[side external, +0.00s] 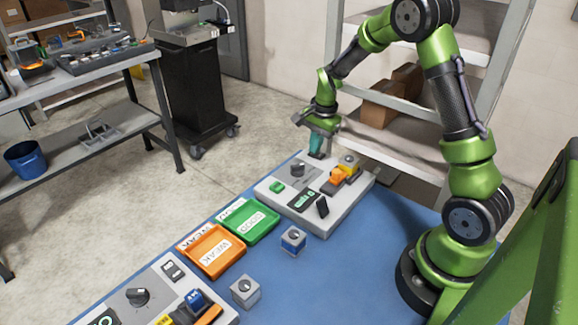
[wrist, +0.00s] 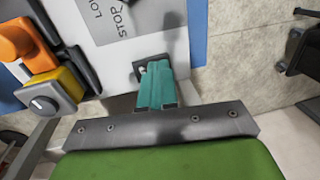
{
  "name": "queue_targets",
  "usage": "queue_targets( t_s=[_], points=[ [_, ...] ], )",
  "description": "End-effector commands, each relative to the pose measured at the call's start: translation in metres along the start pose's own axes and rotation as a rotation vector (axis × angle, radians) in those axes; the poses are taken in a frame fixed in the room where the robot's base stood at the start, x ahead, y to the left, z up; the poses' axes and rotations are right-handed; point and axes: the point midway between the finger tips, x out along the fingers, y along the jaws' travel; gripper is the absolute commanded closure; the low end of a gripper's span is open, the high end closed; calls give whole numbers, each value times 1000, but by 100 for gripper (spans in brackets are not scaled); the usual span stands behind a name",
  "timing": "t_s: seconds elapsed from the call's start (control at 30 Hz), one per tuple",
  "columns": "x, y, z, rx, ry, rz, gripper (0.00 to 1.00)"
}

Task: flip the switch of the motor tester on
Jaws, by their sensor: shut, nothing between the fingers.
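A light grey tester box (side external: 337,199) stands at the far end of the blue bench. A small toggle switch with a dark base plate sits at its far edge; in the wrist view its plate (wrist: 137,72) and a bit of silver lever show beside my fingertips. My gripper (side external: 316,154) has teal fingers, shut and empty, pointing down at the switch. In the wrist view the fingertips (wrist: 156,70) cover part of the switch. I cannot tell whether they touch the lever, or which way it is thrown. An orange clamp (side external: 339,174) and yellow-grey block (side external: 350,160) sit on the box.
The box also carries a dark display (side external: 303,199), a black knob (side external: 298,169) and a green button (side external: 277,187). A green tray (side external: 277,224), an orange tray (side external: 239,258), a blue block (side external: 293,240) and a grey block (side external: 245,291) lie nearer. A second device (side external: 131,318) stands at the near end.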

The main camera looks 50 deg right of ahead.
Motion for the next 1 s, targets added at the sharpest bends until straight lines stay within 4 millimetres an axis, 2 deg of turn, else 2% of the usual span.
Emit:
queue_targets(
  t_s=[0.2,0.57,0.77,1.0],
  points=[
    [-3,7,0,1,1,-1,100],
    [-8,5,0,1,1,-3,100],
    [-40,-4,0,0,2,-7,100],
    [-94,-19,0,0,2,-6,100]
  ],
)
